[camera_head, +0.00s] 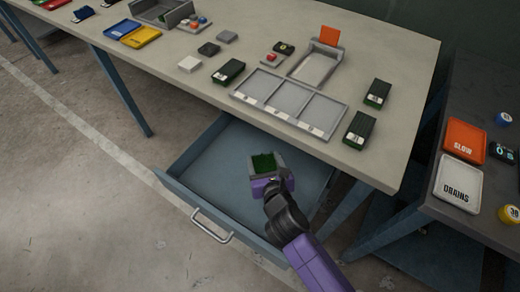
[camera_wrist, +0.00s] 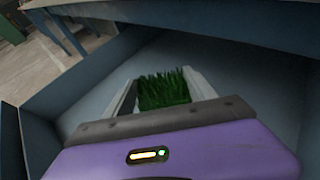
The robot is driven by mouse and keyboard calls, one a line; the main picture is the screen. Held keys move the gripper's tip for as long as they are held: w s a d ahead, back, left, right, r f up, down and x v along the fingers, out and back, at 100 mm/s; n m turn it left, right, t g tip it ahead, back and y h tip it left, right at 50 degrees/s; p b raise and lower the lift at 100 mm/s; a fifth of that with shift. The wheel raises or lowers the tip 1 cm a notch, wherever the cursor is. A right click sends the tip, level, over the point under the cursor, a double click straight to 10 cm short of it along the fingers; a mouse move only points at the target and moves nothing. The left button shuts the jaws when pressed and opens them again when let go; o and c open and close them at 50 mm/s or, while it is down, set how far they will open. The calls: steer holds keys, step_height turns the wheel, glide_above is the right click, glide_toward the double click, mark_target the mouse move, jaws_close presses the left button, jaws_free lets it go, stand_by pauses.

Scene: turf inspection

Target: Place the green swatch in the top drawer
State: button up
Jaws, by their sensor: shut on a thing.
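The green swatch (camera_head: 262,163) is a small patch of grass-like turf held between the fingers of my gripper (camera_head: 264,166). In the wrist view the swatch (camera_wrist: 163,90) sits between the two pale fingers of my gripper (camera_wrist: 164,95). My gripper is shut on it. The blue-grey top drawer (camera_head: 210,155) is pulled out from under the table, and its bare floor shows. The gripper and swatch are over the open drawer, inside its outline. How high the swatch is above the drawer floor is hard to tell. My arm hides part of the drawer's right side.
The table top (camera_head: 400,60) above the drawer holds a three-section grey tray (camera_head: 290,101), several dark green-topped blocks and a grey tray with an orange card (camera_head: 330,35). The drawer's front has a metal handle (camera_head: 212,228). A dark side table (camera_head: 490,215) stands at right.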

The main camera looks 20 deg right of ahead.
steer(key=x, duration=0.3)
steer(key=b+x, duration=0.1)
steer(key=x, duration=0.2)
steer(key=shift+f, duration=0.35)
steer(key=shift+w+d+f+b, duration=0.2)
steer(key=shift+w+f+b, duration=0.4)
steer(key=shift+w+f, duration=0.6)
steer(key=shift+w+r, duration=0.15)
steer(key=o, duration=1.3)
steer(key=p+v, duration=0.2)
steer(key=v, duration=1)
